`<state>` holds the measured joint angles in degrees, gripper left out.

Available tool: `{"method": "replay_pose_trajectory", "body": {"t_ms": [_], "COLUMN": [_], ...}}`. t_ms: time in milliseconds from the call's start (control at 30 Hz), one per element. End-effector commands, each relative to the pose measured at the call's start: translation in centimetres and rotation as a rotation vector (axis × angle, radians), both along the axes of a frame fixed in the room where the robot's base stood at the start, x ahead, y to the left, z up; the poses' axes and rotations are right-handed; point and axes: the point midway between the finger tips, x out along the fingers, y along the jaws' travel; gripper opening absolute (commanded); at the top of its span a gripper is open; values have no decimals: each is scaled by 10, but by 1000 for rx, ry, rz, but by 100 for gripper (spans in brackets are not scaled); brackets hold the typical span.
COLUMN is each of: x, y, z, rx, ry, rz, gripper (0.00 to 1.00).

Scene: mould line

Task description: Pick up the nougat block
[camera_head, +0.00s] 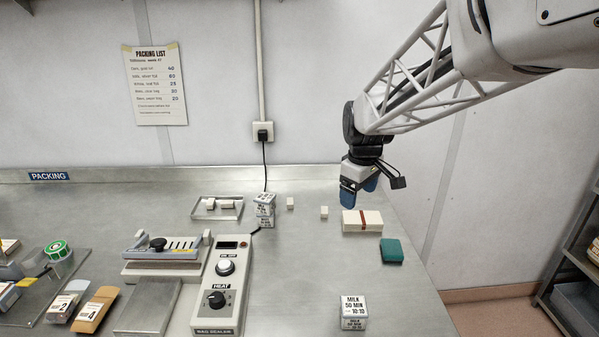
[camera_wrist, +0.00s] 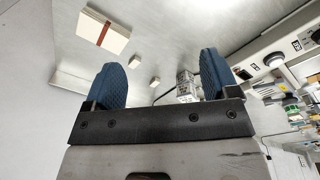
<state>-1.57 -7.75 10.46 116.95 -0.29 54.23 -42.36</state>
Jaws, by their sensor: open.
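A cream block with a brown band across its middle (camera_head: 362,221), which looks like the nougat block, lies flat on the steel bench, towards its right side. It also shows in the wrist view (camera_wrist: 90,30), at the upper left, outside the span of my fingers. My gripper (camera_head: 360,192) has blue fingers and hangs above the bench, near and above the block, not touching it. In the wrist view my gripper (camera_wrist: 161,59) is open, with nothing between the fingers.
A teal block (camera_head: 391,251) lies just in front of the cream block. Two small white pieces (camera_head: 324,212) (camera_head: 290,203) lie to its left.

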Motion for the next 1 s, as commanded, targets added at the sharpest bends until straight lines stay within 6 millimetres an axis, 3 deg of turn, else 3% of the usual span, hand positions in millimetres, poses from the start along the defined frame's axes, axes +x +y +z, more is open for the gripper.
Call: {"method": "replay_pose_trajectory", "body": {"t_ms": [600,1000], "x": [153,233], "y": [18,31], "z": [-69,-130], "rx": [-28,-34], "ry": [63,97], "rz": [386,616], "gripper": [81,81]}}
